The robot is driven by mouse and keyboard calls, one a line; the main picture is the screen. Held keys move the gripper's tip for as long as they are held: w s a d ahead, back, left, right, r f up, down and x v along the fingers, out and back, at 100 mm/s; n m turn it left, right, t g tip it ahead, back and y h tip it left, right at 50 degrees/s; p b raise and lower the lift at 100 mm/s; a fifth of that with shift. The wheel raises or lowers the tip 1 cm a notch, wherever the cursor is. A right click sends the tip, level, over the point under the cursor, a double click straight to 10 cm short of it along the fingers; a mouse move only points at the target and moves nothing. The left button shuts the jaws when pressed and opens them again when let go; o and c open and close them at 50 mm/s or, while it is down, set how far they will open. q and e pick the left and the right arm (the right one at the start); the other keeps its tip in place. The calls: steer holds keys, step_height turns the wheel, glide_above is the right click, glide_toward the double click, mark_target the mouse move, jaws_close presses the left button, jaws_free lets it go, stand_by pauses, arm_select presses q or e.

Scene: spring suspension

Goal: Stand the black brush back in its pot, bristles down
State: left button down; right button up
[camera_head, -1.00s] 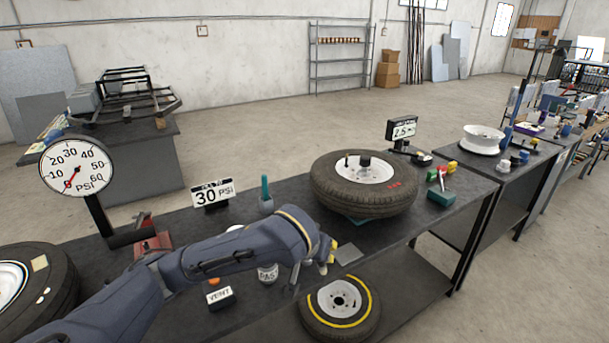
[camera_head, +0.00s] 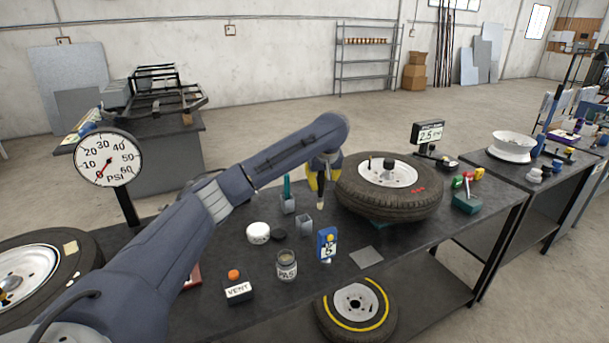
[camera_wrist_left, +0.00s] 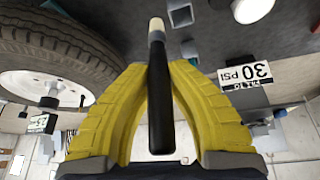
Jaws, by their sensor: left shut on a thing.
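My left gripper (camera_head: 321,184) is shut on the black brush (camera_wrist_left: 160,112) and holds it above the table, left of the near tyre. The brush points down, with its pale bristle end (camera_head: 320,204) lowest; the black handle lies between the yellow fingers (camera_wrist_left: 158,85) in the left wrist view. A small grey square pot (camera_head: 305,226) stands on the table below and left of the bristles, apart from them. Behind it, a second grey pot (camera_head: 288,205) has a teal item standing in it. My right gripper is out of view.
The tyre (camera_head: 390,205) lies close right of the gripper. A blue card (camera_head: 327,245), a jar (camera_head: 287,266), a black lid (camera_head: 278,235), a white round container (camera_head: 258,233) and a VENT box (camera_head: 238,289) stand nearer the front. A grey plate (camera_head: 366,257) lies flat at right.

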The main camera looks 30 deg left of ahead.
arm_select(q)
steer(key=a+n+g, duration=0.1)
steer(key=a+n, duration=0.2)
steer(key=a, duration=0.4)
step_height(320, 180, down, 10)
steer(key=shift+d+f, duration=0.2)
steer(key=shift+f, duration=0.05)
stand_by(1.0)
steer(key=shift+w, duration=0.1)
steer(key=c, duration=1.3)
jaws_free()
steer(key=shift+v, duration=5.95)
steer(key=shift+w+d, duration=0.2)
steer(key=shift+d, duration=0.05)
